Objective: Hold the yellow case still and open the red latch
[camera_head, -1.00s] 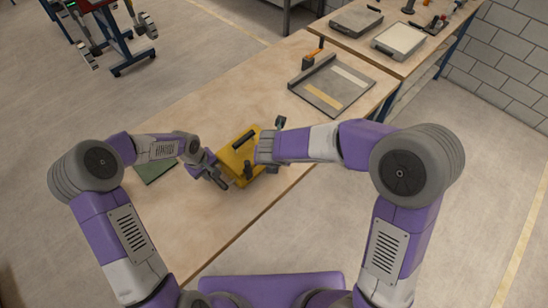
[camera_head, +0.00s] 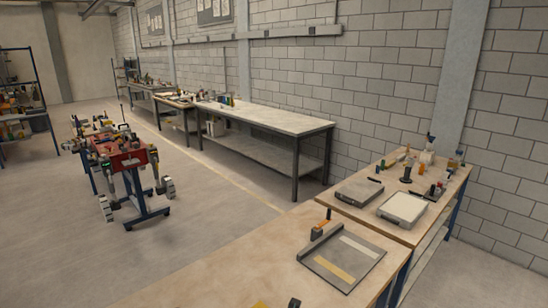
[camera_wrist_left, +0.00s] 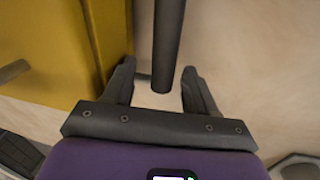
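The yellow case (camera_wrist_left: 45,45) fills the upper left of the left wrist view; only a small yellow corner (camera_head: 262,304) shows at the bottom edge of the head view. My left gripper (camera_wrist_left: 160,90) has its two dark fingers apart. A dark round bar (camera_wrist_left: 168,40) reaches down between them from the top, with gaps on both sides. The left finger is close to the case's edge; I cannot tell if they touch. A grey-brown peg (camera_wrist_left: 12,72) lies over the case. I see no red latch. My right gripper cannot be made out.
A grey tray (camera_head: 318,262) with pale strips and an orange-handled tool (camera_head: 322,226) are on the wooden table (camera_head: 230,280). A second bench (camera_head: 378,225) behind holds grey boxes and small items. A red cart (camera_head: 128,160) stands at the left. Floor between is clear.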

